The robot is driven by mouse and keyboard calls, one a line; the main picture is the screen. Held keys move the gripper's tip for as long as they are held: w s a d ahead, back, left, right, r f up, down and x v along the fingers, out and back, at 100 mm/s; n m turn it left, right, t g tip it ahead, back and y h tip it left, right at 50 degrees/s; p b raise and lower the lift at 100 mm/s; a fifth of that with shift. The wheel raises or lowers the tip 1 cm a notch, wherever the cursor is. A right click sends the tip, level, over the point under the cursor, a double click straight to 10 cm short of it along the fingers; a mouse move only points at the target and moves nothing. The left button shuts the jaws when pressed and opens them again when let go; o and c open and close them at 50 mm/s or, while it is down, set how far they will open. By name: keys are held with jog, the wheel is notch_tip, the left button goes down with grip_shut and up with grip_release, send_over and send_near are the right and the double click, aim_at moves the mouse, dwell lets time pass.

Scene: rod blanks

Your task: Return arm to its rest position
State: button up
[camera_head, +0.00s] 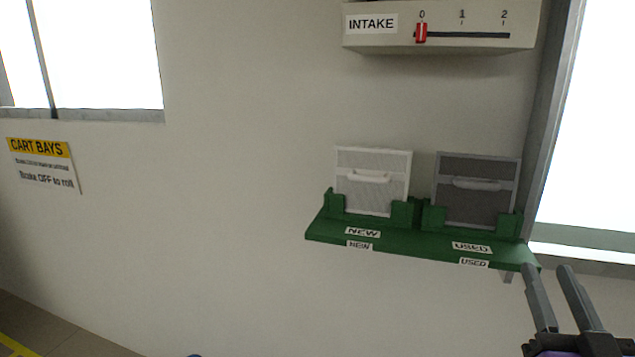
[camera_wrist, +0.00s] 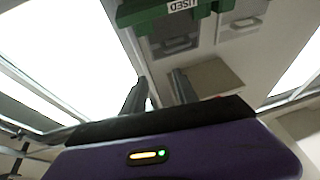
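My gripper (camera_head: 552,285) is at the lower right of the head view, in front of the right end of the green shelf. Its two grey fingers point up and stand apart, with nothing between them. In the wrist view my gripper (camera_wrist: 158,85) also shows two separated fingers with no object held. The rest of my arm is mostly out of the head view.
A green shelf (camera_head: 400,245) on the wall holds a white panel (camera_head: 372,180) at NEW and a dark grey panel (camera_head: 475,190) at USED. Above is an INTAKE box (camera_head: 440,20) with a red slider (camera_head: 421,33) at 0. A CART BAYS sign (camera_head: 42,165) hangs left. The wall between is clear.

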jog(key=s+a+f+g+y, duration=0.1)
jog(key=s+a+f, duration=0.3)
jog(key=s+f, duration=0.4)
jog(key=s+a+f+n+g+y, duration=0.1)
jog(key=s+a+f+g, duration=0.2)
jog(key=s+f, duration=0.5)
jog(key=s+a+f+n+g+y, duration=0.1)
jog(key=s+a+f, duration=0.4)
jog(key=s, duration=1.3)
notch_tip(320, 180, down, 3)
jog(key=shift+s+a+f+g+y, duration=0.2)
jog(key=shift+g+y, duration=0.4)
jog(key=shift+g, duration=0.4)
